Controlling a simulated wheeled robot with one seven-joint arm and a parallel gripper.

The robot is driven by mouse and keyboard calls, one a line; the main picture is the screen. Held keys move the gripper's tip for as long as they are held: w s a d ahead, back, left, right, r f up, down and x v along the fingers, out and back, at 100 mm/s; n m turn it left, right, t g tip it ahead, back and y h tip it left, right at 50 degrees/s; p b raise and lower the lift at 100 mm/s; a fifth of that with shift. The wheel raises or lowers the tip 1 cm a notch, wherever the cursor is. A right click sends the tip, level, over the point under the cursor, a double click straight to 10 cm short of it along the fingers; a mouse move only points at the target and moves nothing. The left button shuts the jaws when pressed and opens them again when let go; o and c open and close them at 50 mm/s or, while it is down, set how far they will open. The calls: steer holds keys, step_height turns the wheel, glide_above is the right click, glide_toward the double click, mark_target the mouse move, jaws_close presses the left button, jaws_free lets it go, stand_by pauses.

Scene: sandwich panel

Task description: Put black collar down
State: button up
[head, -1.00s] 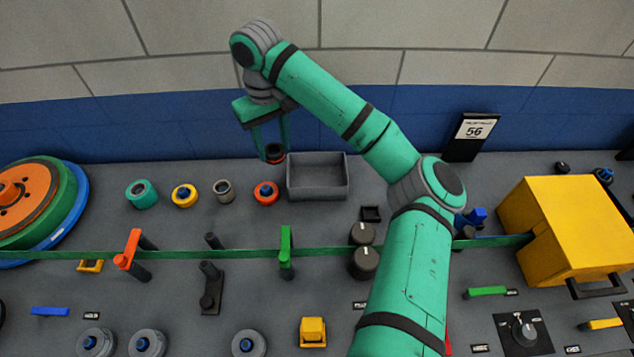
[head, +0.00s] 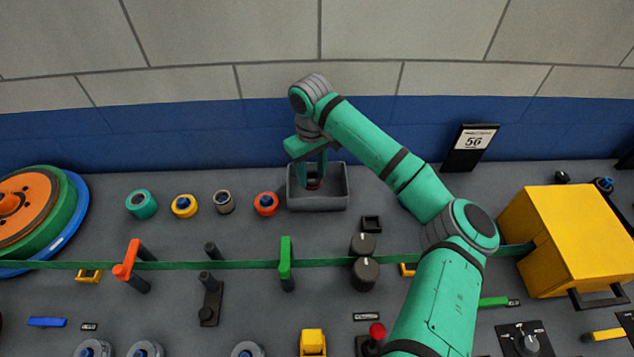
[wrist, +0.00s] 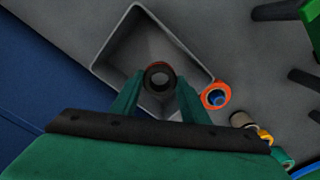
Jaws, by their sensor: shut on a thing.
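My gripper (head: 313,178) is shut on the black collar, a dark ring with a red-orange edge showing below it. The black collar (wrist: 160,76) is between the two green fingertips in the wrist view, with its opening facing the camera. The gripper points down and holds the collar over or just inside the grey open bin (head: 319,204). The bin also shows in the wrist view (wrist: 113,45), its inside empty as far as I can see. I cannot tell whether the collar touches the bin floor.
Left of the bin stand an orange collar (head: 266,204), a grey collar (head: 224,202), a yellow collar (head: 184,206) and a teal collar (head: 141,204). A green belt (head: 200,264) runs across the panel in front. A yellow box (head: 570,240) stands at the right.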

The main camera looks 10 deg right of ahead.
steer(key=shift+d+f, duration=0.4)
steer(key=shift+f, duration=0.05)
steer(key=f, duration=0.3)
steer(key=shift+d, duration=0.3)
steer(key=shift+f, duration=0.4)
steer(key=shift+f, duration=0.2)
steer(key=o, duration=1.1)
steer(key=shift+o, duration=0.2)
steer(key=shift+r, duration=0.15)
step_height(320, 180, up, 12)
